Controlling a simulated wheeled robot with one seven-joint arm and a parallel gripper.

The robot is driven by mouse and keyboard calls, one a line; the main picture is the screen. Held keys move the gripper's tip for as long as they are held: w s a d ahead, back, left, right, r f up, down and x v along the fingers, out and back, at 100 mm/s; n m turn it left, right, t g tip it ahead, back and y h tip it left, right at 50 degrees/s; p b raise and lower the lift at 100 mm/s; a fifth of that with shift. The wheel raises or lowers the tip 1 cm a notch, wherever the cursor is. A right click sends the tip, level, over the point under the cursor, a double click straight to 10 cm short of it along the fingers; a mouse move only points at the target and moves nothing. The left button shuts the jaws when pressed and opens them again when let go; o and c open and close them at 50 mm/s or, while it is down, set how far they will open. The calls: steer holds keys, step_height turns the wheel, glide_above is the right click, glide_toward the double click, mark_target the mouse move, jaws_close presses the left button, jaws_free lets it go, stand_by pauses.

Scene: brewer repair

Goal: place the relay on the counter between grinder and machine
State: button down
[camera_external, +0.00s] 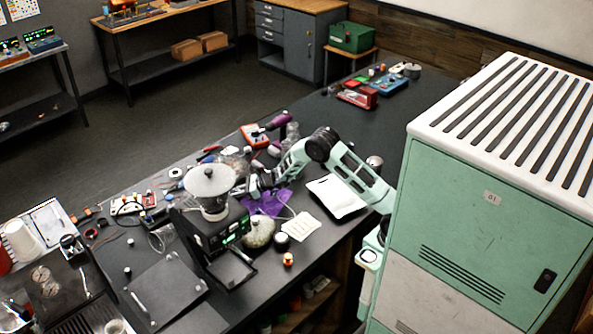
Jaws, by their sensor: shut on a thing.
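My gripper (256,190) is at the end of the pale green arm, just right of the grinder and low over the cluttered counter. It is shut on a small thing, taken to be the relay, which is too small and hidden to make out. The grinder (212,222) is black with a pale round hopper and a green-lit display.
A purple cloth (268,203), a round jar (260,232), a paper note (302,227) and a small orange-topped piece (288,259) lie right of the grinder. Cables and small parts clutter the counter behind it. A white tray (337,197) lies under my arm.

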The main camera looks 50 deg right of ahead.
steer(key=c, duration=1.3)
jaws_free()
steer(key=shift+r, duration=0.1)
steer(key=shift+d+r+p, duration=0.15)
steer(key=shift+p, duration=0.2)
steer(key=b+v, duration=0.2)
steer(key=v, duration=0.8)
steer(key=shift+s+d, duration=0.15)
steer(key=shift+s, duration=0.1)
steer(key=shift+o, duration=0.5)
steer(key=shift+s+d+r, duration=0.3)
steer(key=shift+s+d, duration=0.05)
steer(key=shift+s, duration=0.05)
